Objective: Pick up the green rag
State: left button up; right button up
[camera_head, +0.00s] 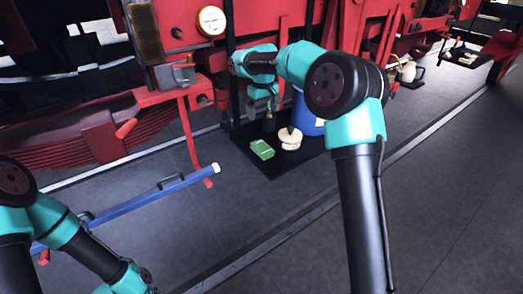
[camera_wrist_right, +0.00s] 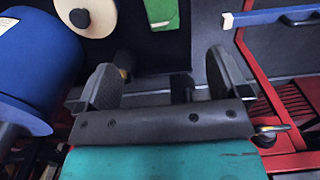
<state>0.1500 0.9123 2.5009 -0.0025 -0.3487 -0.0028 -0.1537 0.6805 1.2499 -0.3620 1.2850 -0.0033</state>
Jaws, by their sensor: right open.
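The green rag (camera_head: 262,149) lies folded flat on a black tray (camera_head: 262,170) on the floor, near the tray's left edge. It also shows at the top of the right wrist view (camera_wrist_right: 162,12), partly cut off by the frame edge. My right gripper (camera_wrist_right: 165,75) is open, with its two dark fingers apart and nothing seen between them. In the head view it points down above and behind the rag, not touching it. My left arm shows at the lower left of the head view, but its gripper is outside the frame.
A cream spool-like object (camera_head: 290,138) stands just right of the rag, with a blue container (camera_head: 306,116) behind it. A blue bar (camera_head: 130,206) with handles lies to the left. Red machinery rises behind. Grey floor in front is clear.

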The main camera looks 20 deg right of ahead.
send_near(262, 147)
jog(key=f, duration=0.5)
jog(key=shift+w+d+f, duration=0.1)
jog(key=shift+w+d, duration=0.05)
jog(key=shift+d, duration=0.05)
jog(key=shift+a+f, duration=0.1)
jog(key=shift+f, duration=2.5)
jog(key=c, duration=1)
jog(key=shift+r, duration=0.2)
